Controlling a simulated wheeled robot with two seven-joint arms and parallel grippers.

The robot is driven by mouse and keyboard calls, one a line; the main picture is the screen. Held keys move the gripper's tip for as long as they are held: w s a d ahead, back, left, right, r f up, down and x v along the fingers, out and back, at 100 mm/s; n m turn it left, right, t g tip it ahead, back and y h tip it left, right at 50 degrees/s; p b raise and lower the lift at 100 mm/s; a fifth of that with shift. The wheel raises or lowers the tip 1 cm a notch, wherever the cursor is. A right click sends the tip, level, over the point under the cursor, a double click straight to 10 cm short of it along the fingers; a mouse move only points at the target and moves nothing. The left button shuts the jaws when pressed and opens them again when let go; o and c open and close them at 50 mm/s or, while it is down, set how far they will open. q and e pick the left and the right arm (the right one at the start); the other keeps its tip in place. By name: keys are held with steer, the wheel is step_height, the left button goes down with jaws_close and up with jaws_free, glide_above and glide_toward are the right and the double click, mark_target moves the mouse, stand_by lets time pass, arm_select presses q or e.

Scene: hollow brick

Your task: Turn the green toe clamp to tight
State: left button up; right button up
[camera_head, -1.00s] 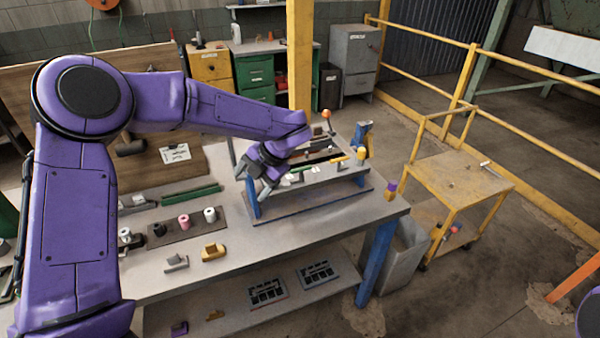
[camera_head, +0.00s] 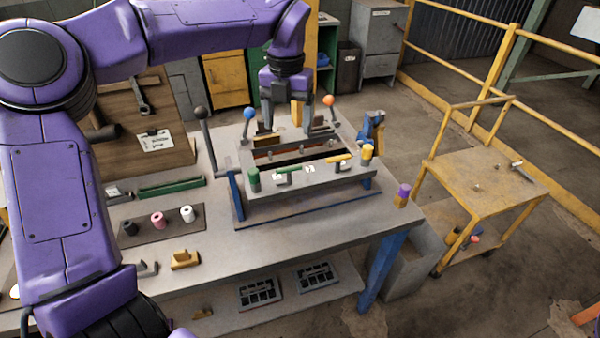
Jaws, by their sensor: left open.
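The green toe clamp (camera_head: 290,169) shows as a small green bar by a white label on the front rail of the grey fixture (camera_head: 315,178). It lies roughly along the rail. A green knob (camera_head: 254,178) stands at the rail's left end. My left gripper (camera_head: 292,118) points down over the back of the fixture, behind and above the green clamp and apart from it. Its jaws are open, with nothing seen between them. My right gripper is out of view.
A yellow clamp bar (camera_head: 338,158) and yellow knob (camera_head: 367,151) sit on the rail's right. Levers with black, blue (camera_head: 249,113) and orange (camera_head: 329,100) balls rise around the fixture. Spools (camera_head: 157,220) stand left.

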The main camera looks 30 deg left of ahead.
arm_select(q)
steer(key=b, duration=0.4)
glide_above(289, 172)
step_height(289, 172, down, 5)
steer(key=shift+w+a+r, duration=0.15)
steer(key=shift+r, duration=0.05)
steer(key=f+p, duration=0.1)
steer(key=f, duration=0.4)
steer(key=f+p, duration=0.1)
steer(key=f, duration=0.4)
steer(key=shift+w+f, duration=0.2)
steer(key=shift+f, duration=0.05)
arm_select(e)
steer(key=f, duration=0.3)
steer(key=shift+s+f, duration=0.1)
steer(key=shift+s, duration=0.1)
arm_select(q)
steer(key=shift+s, duration=0.1)
